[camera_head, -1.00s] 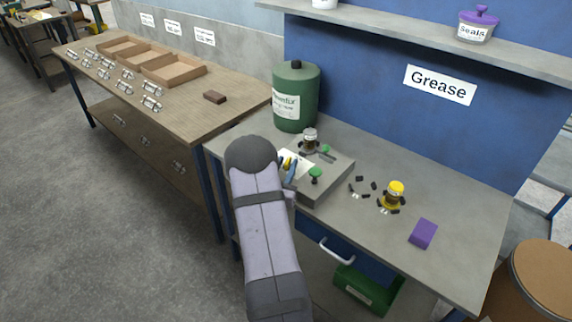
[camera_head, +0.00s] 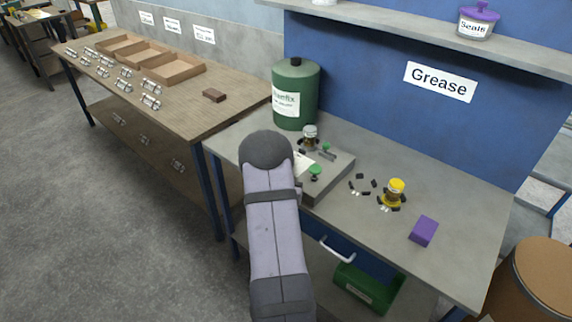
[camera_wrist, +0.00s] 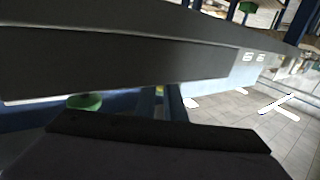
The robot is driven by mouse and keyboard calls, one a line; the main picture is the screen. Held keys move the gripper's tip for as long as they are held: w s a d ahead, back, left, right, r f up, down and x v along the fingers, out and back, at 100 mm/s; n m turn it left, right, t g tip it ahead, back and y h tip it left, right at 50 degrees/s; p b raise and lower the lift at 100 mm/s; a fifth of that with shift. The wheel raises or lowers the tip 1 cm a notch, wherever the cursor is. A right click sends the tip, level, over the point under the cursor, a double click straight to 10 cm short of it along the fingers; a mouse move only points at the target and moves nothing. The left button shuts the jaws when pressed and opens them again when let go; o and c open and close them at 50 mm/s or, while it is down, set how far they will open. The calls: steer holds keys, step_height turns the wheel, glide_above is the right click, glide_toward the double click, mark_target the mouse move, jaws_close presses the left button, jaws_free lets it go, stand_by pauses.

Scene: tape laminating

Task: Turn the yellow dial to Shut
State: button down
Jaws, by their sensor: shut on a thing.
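A grey box (camera_head: 335,179) lies on the bench with small green knobs on it. A yellow-topped part (camera_head: 397,186) stands upright on the bench to its right, clear of my arm. I cannot tell whether this is the yellow dial. My gripper is hidden behind my own arm in the head view. In the wrist view my gripper (camera_wrist: 160,98) shows as two dark jaws. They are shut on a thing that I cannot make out. A tiny bit of yellow shows between the jaws, and a green knob (camera_wrist: 85,101) shows to the left. No Shut mark is readable.
A green canister (camera_head: 310,92) stands behind the box. A purple block (camera_head: 423,231) and several small black pieces lie at the right on the bench. A wooden table (camera_head: 190,108) with trays stands to the left. The front right of the bench is clear.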

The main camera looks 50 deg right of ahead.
steer(key=c, duration=1.8)
jaws_free()
steer(key=shift+c, duration=0.2)
steer(key=shift+a, duration=0.1)
steer(key=b+v, duration=0.1)
steer(key=v, duration=0.4)
steer(key=shift+s+a+b, duration=0.15)
steer(key=shift+a+b, duration=0.1)
steer(key=shift+b, duration=0.05)
steer(key=shift+v, duration=0.8)
